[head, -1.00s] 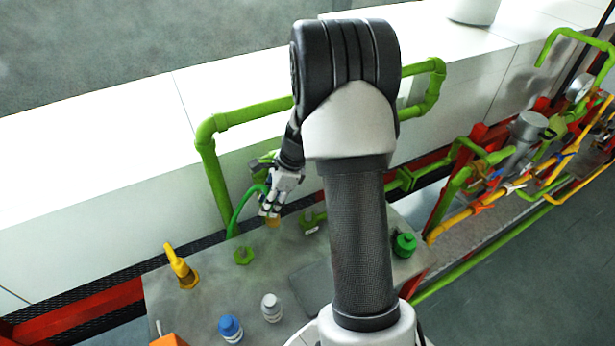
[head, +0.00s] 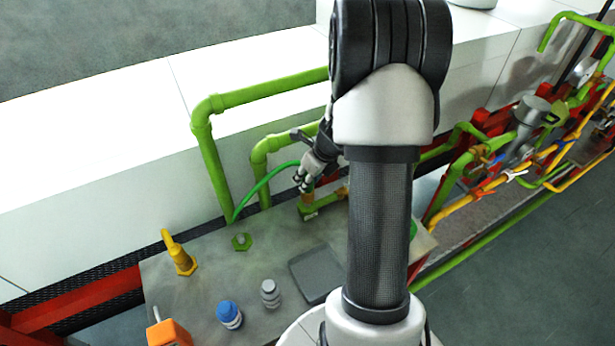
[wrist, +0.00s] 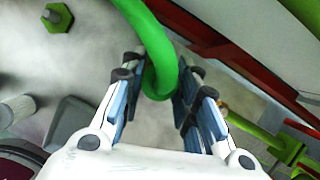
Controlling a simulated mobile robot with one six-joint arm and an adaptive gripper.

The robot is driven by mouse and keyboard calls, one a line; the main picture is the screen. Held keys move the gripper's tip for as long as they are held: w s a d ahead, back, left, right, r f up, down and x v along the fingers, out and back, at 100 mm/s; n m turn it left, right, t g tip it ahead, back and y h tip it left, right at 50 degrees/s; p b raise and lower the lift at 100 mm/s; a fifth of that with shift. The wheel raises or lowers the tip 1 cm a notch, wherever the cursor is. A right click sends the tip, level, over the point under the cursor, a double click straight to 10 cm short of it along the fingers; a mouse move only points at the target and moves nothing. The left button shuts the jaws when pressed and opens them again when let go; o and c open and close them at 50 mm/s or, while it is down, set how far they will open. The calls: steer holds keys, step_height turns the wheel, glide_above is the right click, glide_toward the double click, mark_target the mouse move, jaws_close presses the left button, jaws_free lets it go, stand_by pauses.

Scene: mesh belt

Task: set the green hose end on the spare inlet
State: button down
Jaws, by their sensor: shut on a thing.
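The green hose (head: 262,184) arches up from the worktop at the back to my gripper (head: 303,183). I cannot tell which fitting is the spare inlet.
Green pipes (head: 212,160) rise at the back. My arm hides the worktop's right part.

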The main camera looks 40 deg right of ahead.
steer(key=shift+f+b, duration=0.65)
steer(key=shift+f, duration=0.3)
steer(key=shift+f, duration=0.6)
stand_by(1.1)
steer(key=c, duration=1.5)
jaws_free()
steer(key=p+v, duration=0.8)
steer(key=v, duration=0.3)
steer(key=shift+a, duration=0.1)
